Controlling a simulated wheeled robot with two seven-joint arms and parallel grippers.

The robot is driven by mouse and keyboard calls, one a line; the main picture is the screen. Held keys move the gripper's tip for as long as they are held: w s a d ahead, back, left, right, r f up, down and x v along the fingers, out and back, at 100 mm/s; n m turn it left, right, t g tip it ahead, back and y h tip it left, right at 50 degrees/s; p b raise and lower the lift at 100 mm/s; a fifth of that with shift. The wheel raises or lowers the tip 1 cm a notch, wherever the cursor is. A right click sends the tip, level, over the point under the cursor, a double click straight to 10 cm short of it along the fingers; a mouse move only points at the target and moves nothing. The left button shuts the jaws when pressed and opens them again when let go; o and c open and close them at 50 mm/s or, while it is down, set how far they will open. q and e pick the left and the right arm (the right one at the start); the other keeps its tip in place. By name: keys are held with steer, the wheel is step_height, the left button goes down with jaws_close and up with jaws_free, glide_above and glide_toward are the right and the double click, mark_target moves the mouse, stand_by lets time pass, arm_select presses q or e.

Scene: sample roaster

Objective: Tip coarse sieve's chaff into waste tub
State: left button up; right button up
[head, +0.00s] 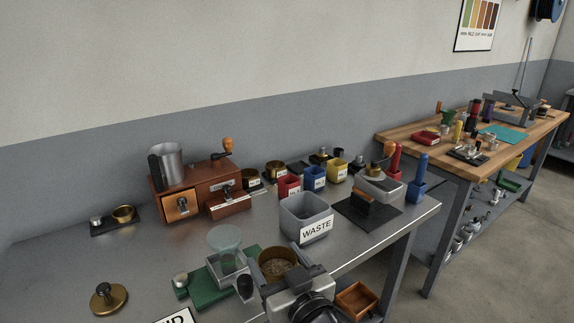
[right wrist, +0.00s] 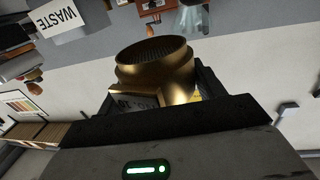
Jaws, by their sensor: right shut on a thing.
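My right gripper (head: 285,275) is shut on a brass sieve (head: 277,258), which shows brown matter inside. In the right wrist view the round brass sieve (right wrist: 155,60) sits between the dark fingers, with a label (right wrist: 135,103) that seems to read No. 10. In the head view the sieve is upright or nearly so, in front of and slightly left of the waste tub, apart from it. The grey waste tub (head: 306,217), marked WASTE, stands on the metal table and looks empty. The tub's label also shows upside down in the right wrist view (right wrist: 60,19). My left gripper is not in view.
A green base with a funnel (head: 225,240) stands left of the sieve. A wooden roaster box (head: 197,189) is at the back. Red, blue and yellow bins (head: 314,178) stand behind the tub, and a dark mat (head: 367,212) lies to its right. The table's left is mostly clear.

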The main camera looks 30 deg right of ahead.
steer(key=w+d+r+m+h, duration=0.2)
steer(key=w+d+r, duration=0.1)
steer(key=w+d, duration=0.5)
steer(key=w+d+r+m+h, duration=0.1)
steer(key=w+d+r+h, duration=0.25)
steer(key=w+d, duration=0.5)
arm_select(q)
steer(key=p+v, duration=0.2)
steer(key=p, duration=0.2)
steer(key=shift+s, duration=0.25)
arm_select(e)
step_height(320, 180, down, 6)
steer(key=w+d+m+g+y, duration=0.2)
steer(key=m+y, duration=0.8)
steer(key=m, duration=0.7)
steer(key=shift+d+r+g, duration=0.15)
steer(key=shift+d+g, duration=0.3)
steer(key=shift+g, duration=0.75)
